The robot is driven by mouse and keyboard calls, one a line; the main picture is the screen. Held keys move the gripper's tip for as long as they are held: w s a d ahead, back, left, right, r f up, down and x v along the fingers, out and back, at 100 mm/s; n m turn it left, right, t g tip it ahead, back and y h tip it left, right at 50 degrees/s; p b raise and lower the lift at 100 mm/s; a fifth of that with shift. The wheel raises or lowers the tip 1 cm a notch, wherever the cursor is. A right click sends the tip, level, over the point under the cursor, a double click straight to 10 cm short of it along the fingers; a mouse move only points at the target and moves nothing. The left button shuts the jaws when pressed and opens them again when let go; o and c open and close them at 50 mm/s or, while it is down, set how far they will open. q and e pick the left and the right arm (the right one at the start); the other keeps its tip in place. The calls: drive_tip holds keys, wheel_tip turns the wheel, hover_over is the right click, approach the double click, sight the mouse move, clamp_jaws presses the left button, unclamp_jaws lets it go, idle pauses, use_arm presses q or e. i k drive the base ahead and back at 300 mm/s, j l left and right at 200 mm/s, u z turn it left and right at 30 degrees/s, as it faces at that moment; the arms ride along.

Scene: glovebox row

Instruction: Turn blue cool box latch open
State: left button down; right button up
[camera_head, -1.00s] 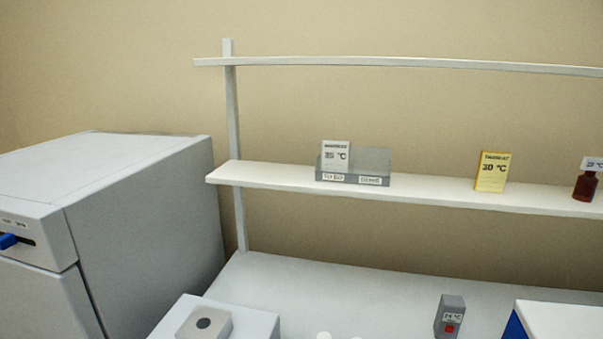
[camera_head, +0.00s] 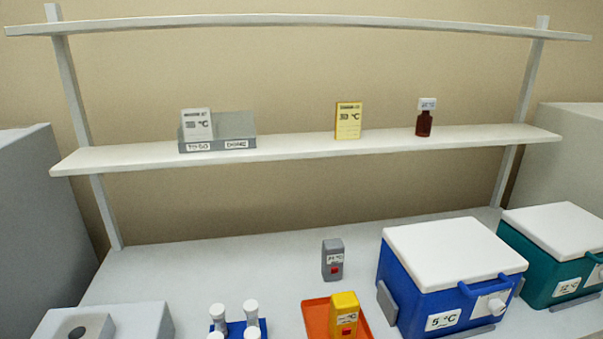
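The blue cool box (camera_head: 432,292) stands on the bench at the right, with its white lid (camera_head: 455,250) shut. A "5 °C" label is on its front. A blue handle (camera_head: 490,285) and a light latch plate (camera_head: 490,305) show on its front right side. The latch's exact turn is too small to tell. Neither of my grippers is in view.
A teal cool box (camera_head: 545,262) stands close to the right of the blue one. An orange tray (camera_head: 317,318) with a yellow device (camera_head: 344,314) lies left of it, and a grey device (camera_head: 332,260) stands behind the tray. White-capped vials stand in a blue rack (camera_head: 236,328). A shelf (camera_head: 300,148) spans the back.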

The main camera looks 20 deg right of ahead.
sight(496, 307)
drive_tip(key=z, duration=1.65)
